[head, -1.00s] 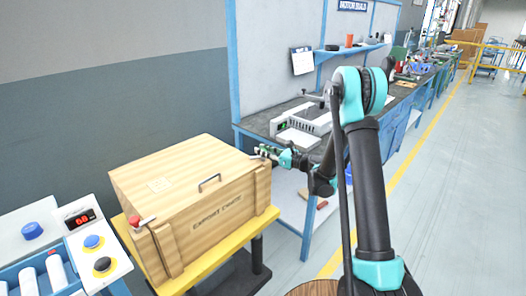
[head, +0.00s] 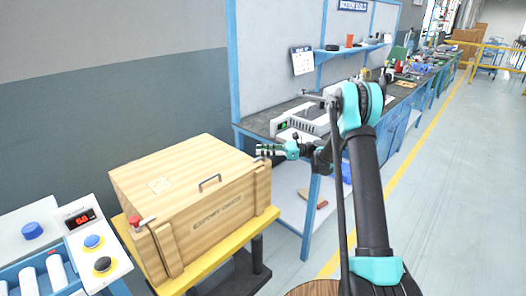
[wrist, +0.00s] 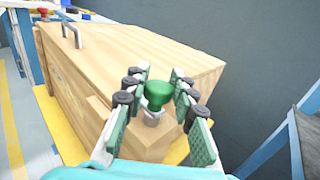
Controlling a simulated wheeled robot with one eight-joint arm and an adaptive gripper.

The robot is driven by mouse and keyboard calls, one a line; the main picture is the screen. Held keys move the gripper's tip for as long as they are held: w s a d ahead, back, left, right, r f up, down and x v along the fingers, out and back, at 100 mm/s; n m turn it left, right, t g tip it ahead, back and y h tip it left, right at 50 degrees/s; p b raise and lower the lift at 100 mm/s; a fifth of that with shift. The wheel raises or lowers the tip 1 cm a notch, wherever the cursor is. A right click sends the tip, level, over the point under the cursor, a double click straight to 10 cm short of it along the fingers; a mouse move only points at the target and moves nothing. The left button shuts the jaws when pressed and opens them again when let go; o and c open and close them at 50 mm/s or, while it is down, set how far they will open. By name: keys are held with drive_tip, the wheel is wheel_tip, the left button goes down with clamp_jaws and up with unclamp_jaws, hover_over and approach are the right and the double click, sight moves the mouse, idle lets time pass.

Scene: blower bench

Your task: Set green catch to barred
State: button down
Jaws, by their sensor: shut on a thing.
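A wooden crate (head: 200,222) stands on a yellow-topped stand, and it also fills the middle of the wrist view (wrist: 90,85). The green catch (wrist: 158,92) has a rounded green knob on a pale metal base at the crate's top corner. My gripper (wrist: 157,82) has its fingers on both sides of the green knob and is shut on it. In the head view my gripper (head: 264,150) is at the crate's right top corner and hides most of the catch there. Which setting the catch is in cannot be told.
A red catch (head: 134,221) sits at the crate's left front corner. A metal handle (head: 209,182) stands up from the lid. A button panel (head: 95,250) is at the lower left. A blue workbench (head: 262,130) stands behind my gripper.

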drive_tip(key=shift+n+g, duration=0.3)
drive_tip(key=shift+g, duration=0.2)
drive_tip(key=c, duration=1.2)
unclamp_jaws()
drive_tip(key=w+d, duration=0.1)
drive_tip(key=d, duration=1.1)
drive_tip(key=shift+w, duration=0.35)
